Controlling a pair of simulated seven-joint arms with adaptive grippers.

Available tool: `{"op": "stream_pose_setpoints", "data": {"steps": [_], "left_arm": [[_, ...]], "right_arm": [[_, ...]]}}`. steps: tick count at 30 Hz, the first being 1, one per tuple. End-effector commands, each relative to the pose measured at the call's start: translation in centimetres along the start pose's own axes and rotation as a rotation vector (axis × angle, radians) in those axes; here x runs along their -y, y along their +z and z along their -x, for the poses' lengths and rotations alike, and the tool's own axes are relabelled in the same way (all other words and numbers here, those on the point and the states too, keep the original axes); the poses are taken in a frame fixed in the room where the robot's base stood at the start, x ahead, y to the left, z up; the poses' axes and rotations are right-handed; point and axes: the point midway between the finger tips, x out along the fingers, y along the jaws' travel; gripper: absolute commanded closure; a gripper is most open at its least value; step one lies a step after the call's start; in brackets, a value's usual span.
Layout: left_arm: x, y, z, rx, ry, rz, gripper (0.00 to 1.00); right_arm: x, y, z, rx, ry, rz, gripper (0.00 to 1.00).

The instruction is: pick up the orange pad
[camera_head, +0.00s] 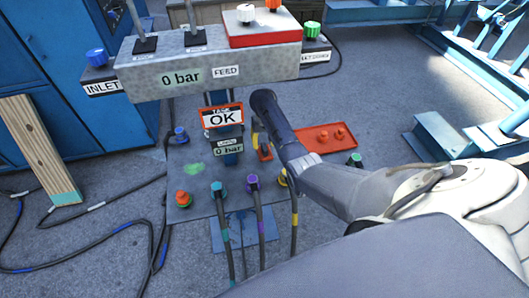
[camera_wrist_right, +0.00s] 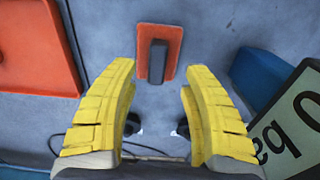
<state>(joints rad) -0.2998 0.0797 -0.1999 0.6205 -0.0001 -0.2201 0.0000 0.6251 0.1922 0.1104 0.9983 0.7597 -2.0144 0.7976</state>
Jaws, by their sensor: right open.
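The orange pad (camera_wrist_right: 174,38) with a dark upright block handle (camera_wrist_right: 158,60) lies on the grey surface in the right wrist view. It is centred ahead of the two yellow fingers of my right gripper (camera_wrist_right: 160,72). The fingers are open, one to each side of the handle, with clear gaps. In the head view the pad (camera_head: 266,153) shows as a small orange patch beside my right gripper (camera_head: 260,141), which is partly hidden by my own wrist. How far the fingertips are above the pad cannot be told. My left gripper is not in view.
A red tray (camera_head: 338,148) with small knobs lies right of the pad. Upright cables with coloured connectors (camera_head: 253,183) stand in front.

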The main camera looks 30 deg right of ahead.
Motion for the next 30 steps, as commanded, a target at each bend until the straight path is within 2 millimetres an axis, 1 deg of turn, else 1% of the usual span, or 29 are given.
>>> {"op": "stream_pose_setpoints", "data": {"steps": [6, 12, 23, 30], "left_arm": [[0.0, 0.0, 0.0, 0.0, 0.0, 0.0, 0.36], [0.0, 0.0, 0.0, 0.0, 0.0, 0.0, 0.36], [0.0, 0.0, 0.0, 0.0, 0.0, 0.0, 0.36], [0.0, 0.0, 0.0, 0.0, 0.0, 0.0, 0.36]], "right_arm": [[-0.5, 0.1, -2.7, 0.003, 0.002, -0.002, 0.53], [-0.4, 0.1, -4.3, 0.002, 0.001, -0.001, 0.53], [-0.4, 0.0, -4.6, 0.001, 0.0, 0.0, 0.53], [-0.4, 0.1, -4.6, 0.001, 0.0, 0.0, 0.81]]}}
